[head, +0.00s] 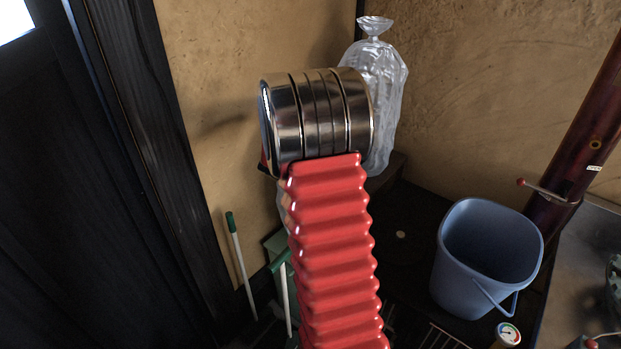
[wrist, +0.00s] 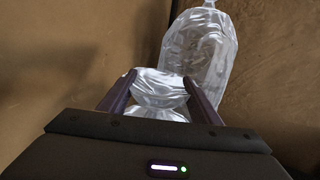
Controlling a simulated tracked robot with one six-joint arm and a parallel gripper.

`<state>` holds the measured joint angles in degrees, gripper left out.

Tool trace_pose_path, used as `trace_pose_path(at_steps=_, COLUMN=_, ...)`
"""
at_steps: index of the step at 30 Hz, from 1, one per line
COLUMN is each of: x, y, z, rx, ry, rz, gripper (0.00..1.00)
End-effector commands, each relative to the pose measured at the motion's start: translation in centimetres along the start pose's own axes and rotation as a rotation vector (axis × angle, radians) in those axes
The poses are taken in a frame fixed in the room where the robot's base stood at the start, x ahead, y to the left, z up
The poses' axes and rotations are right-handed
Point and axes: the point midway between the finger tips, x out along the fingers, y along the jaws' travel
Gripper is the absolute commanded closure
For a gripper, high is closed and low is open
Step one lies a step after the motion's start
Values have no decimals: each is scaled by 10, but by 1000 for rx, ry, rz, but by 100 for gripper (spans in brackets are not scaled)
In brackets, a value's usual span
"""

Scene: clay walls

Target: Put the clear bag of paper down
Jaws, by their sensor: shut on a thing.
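My gripper (wrist: 160,84) is shut on a clear, crinkled bag (wrist: 160,96) in the wrist view; its top bulges above the fingertips. A second clear bag (wrist: 207,48), tall with a tied neck, stands upright just behind it. This tall bag also shows in the head view (head: 388,95), in the wall corner beyond my arm. In the head view my arm hides my gripper and most of the held bag; a pale sliver shows left of the arm. I cannot tell from these views whether the held bag touches a surface.
A blue bucket (head: 455,255) stands on the dark surface at the right. Green-topped white sticks (head: 242,265) lean at the lower left. A dark post (head: 165,150) and clay walls (head: 490,90) close in the corner. A dark red pole (head: 575,150) slants at the right.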

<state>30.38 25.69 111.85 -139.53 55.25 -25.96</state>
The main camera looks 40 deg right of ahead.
Motion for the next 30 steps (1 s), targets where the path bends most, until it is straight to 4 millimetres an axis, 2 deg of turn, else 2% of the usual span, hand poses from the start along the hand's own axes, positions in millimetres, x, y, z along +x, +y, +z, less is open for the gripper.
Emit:
trace_pose_path(at_steps=6, x=1, y=-1, z=-35, rx=-1, ry=0, rz=-1, gripper=98)
trace_pose_path(at_steps=10, x=1, y=-1, z=-43, rx=-1, ry=-1, rz=-1, gripper=98)
trace_pose_path(at_steps=20, x=1, y=-1, z=-45, rx=0, ry=-2, rz=-1, gripper=98)
trace_pose_path(at_steps=30, x=1, y=-1, z=-79, rx=-1, ry=-1, rz=-1, gripper=98)
